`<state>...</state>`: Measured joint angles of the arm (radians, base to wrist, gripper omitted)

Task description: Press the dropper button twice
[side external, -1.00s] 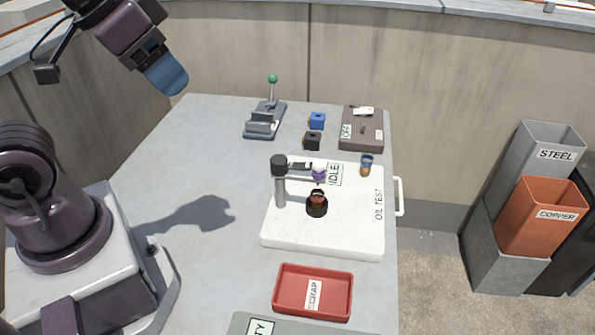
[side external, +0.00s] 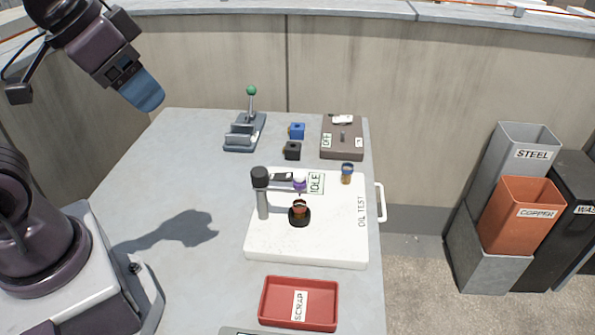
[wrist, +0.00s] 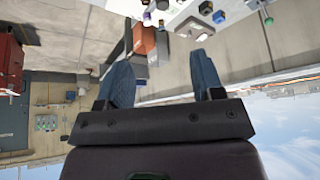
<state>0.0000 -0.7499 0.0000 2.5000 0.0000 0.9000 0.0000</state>
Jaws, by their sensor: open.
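The dropper stand has a grey post with a dark cap (side external: 261,195) and a short arm reaching right. A small purple-and-white dropper piece (side external: 299,182) sits at the arm's end; I cannot tell which part is the button. A dark round holder with a reddish-brown top (side external: 299,216) stands below it. All are on the white OIL TEST board (side external: 340,245), beside a sign reading IDLE (side external: 316,183). My gripper (side external: 140,90) is high at the upper left, far from the dropper. In the wrist view its two blue fingers (wrist: 162,80) are apart and empty.
A red SCRAP tray (side external: 272,318) lies in front of the board. A green-knobbed lever device (side external: 246,133), blue block (side external: 297,130), black block (side external: 292,150) and brown switch box (side external: 342,140) stand behind. A small blue-capped vial (side external: 347,173) is on the board. The left tabletop is clear.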

